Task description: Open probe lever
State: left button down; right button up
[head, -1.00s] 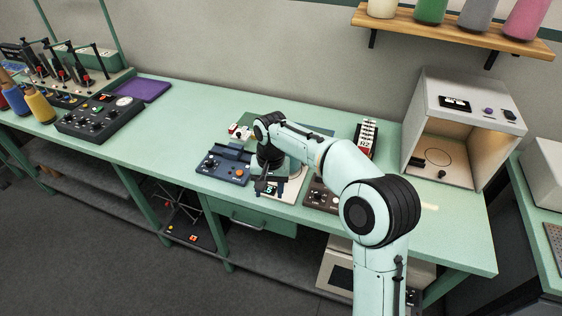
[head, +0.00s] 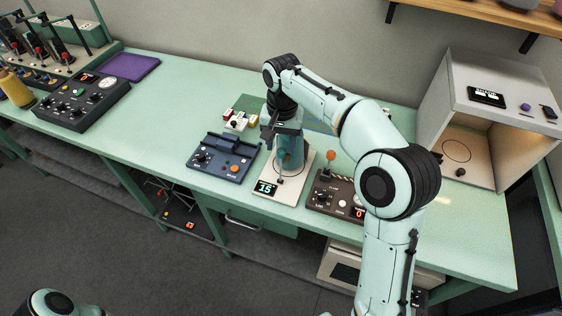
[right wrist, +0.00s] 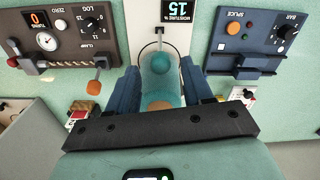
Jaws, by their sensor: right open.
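The moisture meter is a pale plate with a lit display reading 15 (head: 265,188); it also shows upside down in the right wrist view (right wrist: 178,10). A thin dark lever with a small ball (right wrist: 160,31) stands near its display. A translucent teal cylinder (right wrist: 163,85) rises from the plate. My right gripper (right wrist: 162,80) is open, with its blue fingers on either side of the cylinder; I cannot tell whether they touch it. In the head view the right gripper (head: 283,142) hangs over the meter, partly hidden by its wrist. My left gripper is out of view.
A blue splice box (head: 222,160) stands left of the meter. A brown clamp box (head: 325,195) with an orange-knobbed lever (head: 331,156) stands right. A grey lit booth (head: 480,110) is at right. The bench's left middle is clear.

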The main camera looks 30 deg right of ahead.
aim_at(281, 170)
notch_tip(281, 170, down, 8)
jog(key=shift+w+f+b, duration=0.15)
jog(key=shift+f+b, duration=0.1)
jog(key=shift+b, duration=0.3)
grip_shut()
